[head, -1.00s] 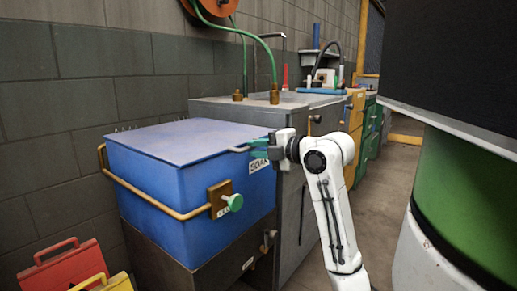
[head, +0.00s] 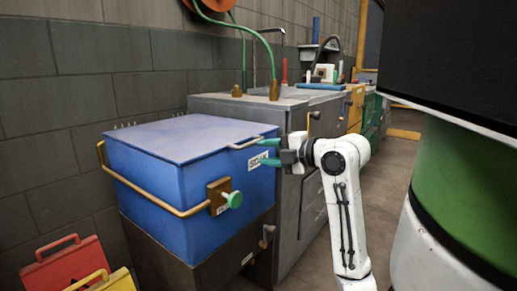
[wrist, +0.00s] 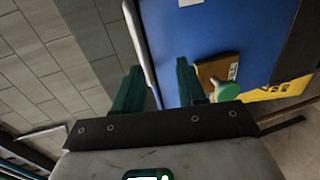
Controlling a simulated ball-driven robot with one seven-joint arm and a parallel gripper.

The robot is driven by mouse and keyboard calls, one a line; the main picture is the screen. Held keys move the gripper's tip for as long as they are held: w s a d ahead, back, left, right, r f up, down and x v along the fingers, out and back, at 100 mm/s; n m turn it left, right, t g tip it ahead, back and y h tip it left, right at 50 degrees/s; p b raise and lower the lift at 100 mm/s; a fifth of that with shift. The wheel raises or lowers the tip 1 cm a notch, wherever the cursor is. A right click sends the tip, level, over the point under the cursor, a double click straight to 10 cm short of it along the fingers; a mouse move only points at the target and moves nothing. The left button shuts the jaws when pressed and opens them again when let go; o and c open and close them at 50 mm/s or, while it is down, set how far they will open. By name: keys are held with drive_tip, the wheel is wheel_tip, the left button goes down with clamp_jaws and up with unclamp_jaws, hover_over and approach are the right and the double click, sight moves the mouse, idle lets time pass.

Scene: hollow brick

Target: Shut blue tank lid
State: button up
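The blue tank (head: 190,185) stands at the left in the head view. Its blue-grey lid (head: 185,137) lies flat across the top, with no clear gap showing. A grey handle (head: 246,144) sticks out at the lid's right edge. My gripper (head: 262,153) is beside the tank's right side, close to the handle and the white label. Its green fingers are apart with nothing held. The wrist view shows the gripper (wrist: 159,66) open, with the tank's blue side (wrist: 225,40) behind the right finger. Contact with the handle cannot be told.
A green knob (head: 235,199) on a wooden plate and a brass rail (head: 150,199) stick out from the tank. A grey sink cabinet (head: 305,200) stands behind my gripper. Red (head: 65,264) and yellow cases sit at the lower left. A large green and black object fills the right.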

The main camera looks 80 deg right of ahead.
drive_tip(key=p+v, duration=0.1)
drive_tip(key=v, duration=0.6)
drive_tip(key=shift+p, duration=0.35)
drive_tip(key=shift+r, duration=0.1)
